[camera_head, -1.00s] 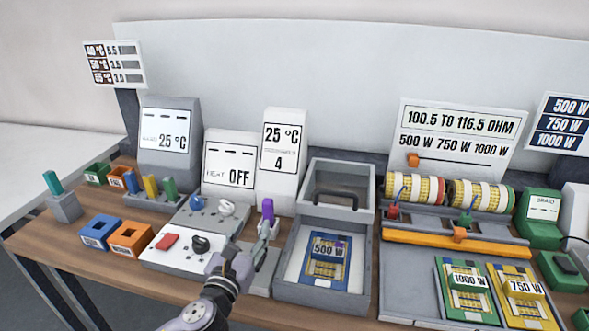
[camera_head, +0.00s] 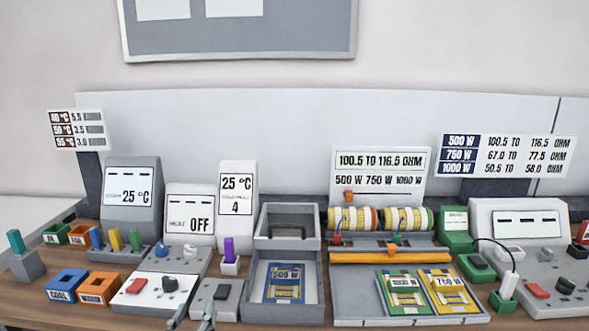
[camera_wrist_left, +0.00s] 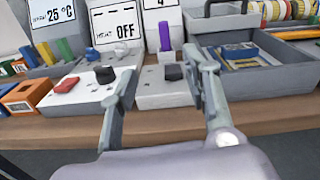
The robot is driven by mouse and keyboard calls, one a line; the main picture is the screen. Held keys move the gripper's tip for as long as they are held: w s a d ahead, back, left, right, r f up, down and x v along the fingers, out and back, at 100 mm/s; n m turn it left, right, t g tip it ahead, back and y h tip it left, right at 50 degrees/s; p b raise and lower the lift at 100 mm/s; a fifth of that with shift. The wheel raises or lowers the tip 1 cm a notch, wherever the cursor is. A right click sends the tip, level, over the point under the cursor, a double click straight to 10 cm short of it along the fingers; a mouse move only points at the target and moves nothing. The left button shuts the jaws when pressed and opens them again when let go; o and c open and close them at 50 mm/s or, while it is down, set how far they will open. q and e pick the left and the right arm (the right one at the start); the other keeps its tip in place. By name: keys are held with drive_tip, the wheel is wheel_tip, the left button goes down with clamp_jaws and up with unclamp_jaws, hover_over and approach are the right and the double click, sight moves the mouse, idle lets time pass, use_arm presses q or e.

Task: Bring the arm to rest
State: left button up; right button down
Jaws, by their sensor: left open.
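My left gripper (camera_head: 194,318) shows only as fingertips at the bottom edge of the head view, in front of the small grey box with a dark button (camera_head: 222,292). In the left wrist view my left gripper (camera_wrist_left: 165,90) is open and empty, its two fingers spread on either side of that grey box. The purple peg (camera_head: 229,249) stands upright in its white holder behind the box, apart from the fingers. It also shows in the left wrist view (camera_wrist_left: 164,37). My right gripper is not in view.
A white panel with a red button (camera_head: 136,286) stands left of the fingers. The grey tray (camera_head: 262,312) holding a blue 500 W card stands to the right. Blue and orange bins (camera_head: 66,284) sit at the left. The wooden table edge (camera_wrist_left: 250,105) is close below the fingers.

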use_arm(q)
drive_tip(key=s+a+f+n+g+y, duration=0.25)
drive_tip(key=s+f+n+g, duration=0.8)
drive_tip(key=n, duration=0.95)
drive_tip(key=s+d+f+n+g+h, duration=0.1)
drive_tip(key=s+f+n, duration=0.25)
drive_tip(key=s, duration=0.25)
drive_tip(key=s+d+f+n+g+h, duration=0.1)
drive_tip(key=s+f+n+g, duration=0.15)
drive_tip(key=s+n, duration=0.35)
drive_tip(key=s+d+f+n, duration=0.1)
drive_tip(key=s+f+n, duration=0.25)
drive_tip(key=s, duration=0.35)
wheel_tip(320, 180, down, 24)
drive_tip(key=s+g, duration=0.1)
drive_tip(key=g, duration=0.1)
drive_tip(key=s+a+f, duration=0.1)
drive_tip(key=s+f, duration=0.7)
drive_tip(key=s+a+f, duration=0.2)
drive_tip(key=s+f, duration=0.7)
drive_tip(key=shift+a+g, duration=0.25)
drive_tip(key=shift+g, duration=0.15)
drive_tip(key=shift+f, duration=0.1)
